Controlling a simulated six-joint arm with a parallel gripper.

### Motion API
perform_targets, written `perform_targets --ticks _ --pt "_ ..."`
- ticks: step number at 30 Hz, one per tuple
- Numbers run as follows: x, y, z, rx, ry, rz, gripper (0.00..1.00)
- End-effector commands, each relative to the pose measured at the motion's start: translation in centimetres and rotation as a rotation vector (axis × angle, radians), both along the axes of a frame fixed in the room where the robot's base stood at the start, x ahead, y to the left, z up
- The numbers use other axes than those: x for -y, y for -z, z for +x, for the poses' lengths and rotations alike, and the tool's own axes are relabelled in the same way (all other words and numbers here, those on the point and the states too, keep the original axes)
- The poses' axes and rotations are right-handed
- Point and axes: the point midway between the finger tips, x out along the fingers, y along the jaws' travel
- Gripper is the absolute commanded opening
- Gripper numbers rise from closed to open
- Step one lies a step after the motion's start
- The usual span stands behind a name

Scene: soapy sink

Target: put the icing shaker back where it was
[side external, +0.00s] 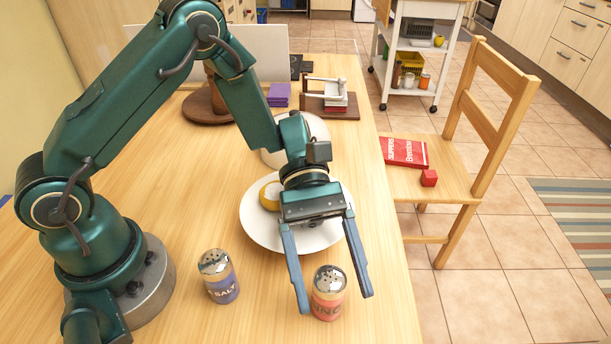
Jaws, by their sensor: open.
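The icing shaker (328,293) is a red-labelled can with a perforated metal top; it stands upright near the table's front right. Its label is partly readable. My gripper (336,302) is open, its two blue-grey fingers pointing down towards the shaker. One finger is at the shaker's left and the other at its right. I cannot tell whether either finger touches it. A salt shaker (219,277) with a blue-purple label stands upright to the left.
A white plate (262,232) with a yellow-rimmed item (270,196) lies behind the gripper. Bare table (385,270) lies right of the icing shaker.

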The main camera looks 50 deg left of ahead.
Motion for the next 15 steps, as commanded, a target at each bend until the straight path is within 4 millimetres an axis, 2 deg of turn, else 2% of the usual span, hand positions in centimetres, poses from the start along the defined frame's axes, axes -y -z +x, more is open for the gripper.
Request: perform_targets --ticks 9,15 --pt "-5.6 -2.6 3.1 0.004 -0.005 0.001 0.83" --pt "-7.6 -3.6 4.1 0.003 -0.002 0.001 0.83"
